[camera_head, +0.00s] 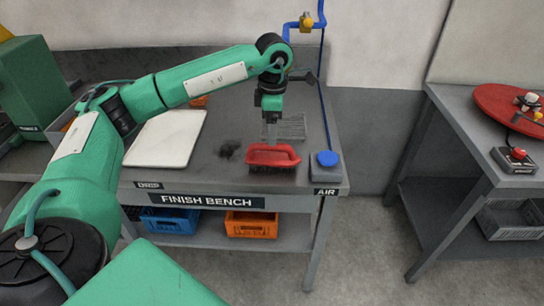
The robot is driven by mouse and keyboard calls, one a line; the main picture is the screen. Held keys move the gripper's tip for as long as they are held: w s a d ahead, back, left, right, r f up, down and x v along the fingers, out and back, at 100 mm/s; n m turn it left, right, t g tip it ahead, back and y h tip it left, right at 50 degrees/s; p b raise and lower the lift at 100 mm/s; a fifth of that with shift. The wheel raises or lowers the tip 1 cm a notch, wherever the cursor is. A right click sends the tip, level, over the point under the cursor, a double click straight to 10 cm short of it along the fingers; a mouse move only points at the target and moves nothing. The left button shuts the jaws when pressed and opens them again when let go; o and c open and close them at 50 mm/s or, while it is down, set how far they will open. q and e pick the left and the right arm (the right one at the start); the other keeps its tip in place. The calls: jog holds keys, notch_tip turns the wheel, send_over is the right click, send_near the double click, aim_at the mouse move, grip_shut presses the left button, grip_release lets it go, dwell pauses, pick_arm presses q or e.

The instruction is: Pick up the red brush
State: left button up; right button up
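The red brush (273,157) lies bristles down near the front edge of the finish bench, with its dark bristles showing below the red body and its handle on top. My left gripper (271,143) points down directly over the brush, its grey fingers at the handle. They overlap the handle's top in the picture. I cannot tell whether they touch it, or whether the fingers are open or shut, as they are small and seen nearly edge-on. My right gripper is not in view.
The grey bench (222,131) holds a white board (165,138) at left, a dark bristly clump (229,149), a wire grid (291,127) behind the brush and a blue-topped puck (327,159) at right. Blue (172,221) and orange (251,225) crates sit below. Another table (452,106) stands right.

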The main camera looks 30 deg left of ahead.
pick_arm(q)
send_over(273, 157)
notch_tip(273, 157, down, 5)
jog(key=shift+s+f, duration=0.1)
jog(key=shift+f+p, duration=0.65)
jog(key=shift+f, duration=1.7)
jog(key=c, duration=1.1)
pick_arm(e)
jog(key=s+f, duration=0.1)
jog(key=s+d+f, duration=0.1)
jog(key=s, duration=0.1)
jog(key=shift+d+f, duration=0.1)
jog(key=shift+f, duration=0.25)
pick_arm(q)
jog(key=shift+r, duration=0.1)
